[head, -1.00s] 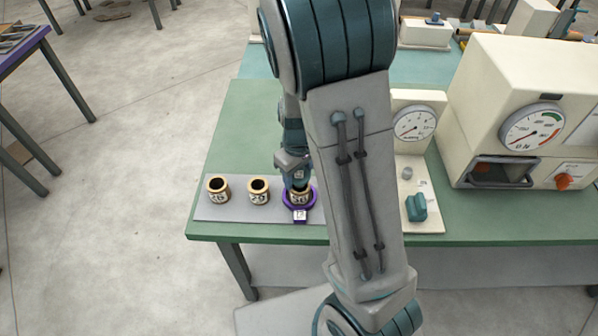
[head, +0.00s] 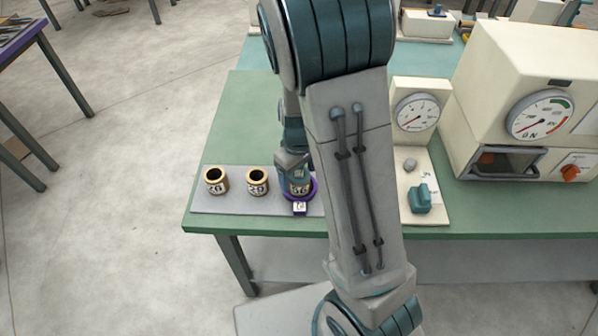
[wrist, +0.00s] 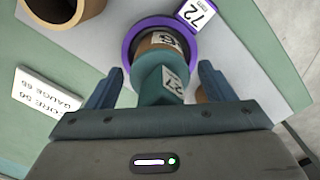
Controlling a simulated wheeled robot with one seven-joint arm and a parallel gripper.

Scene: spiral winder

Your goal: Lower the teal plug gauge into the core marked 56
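The teal plug gauge (wrist: 163,82) stands between the two fingers of my gripper (wrist: 160,88) in the wrist view. A narrow gap shows on each side of it, so the fingers look open around it. Beyond it is a tan core (wrist: 158,42) inside a purple ring (wrist: 130,42).
Two more brass-coloured cores, one at the left (head: 215,181) and one in the middle (head: 257,182), stand on the grey mat (head: 232,206). A dial stand with a teal block (head: 420,200) and a cream machine (head: 530,95) are at the right. A printed card (wrist: 45,98) lies nearby.

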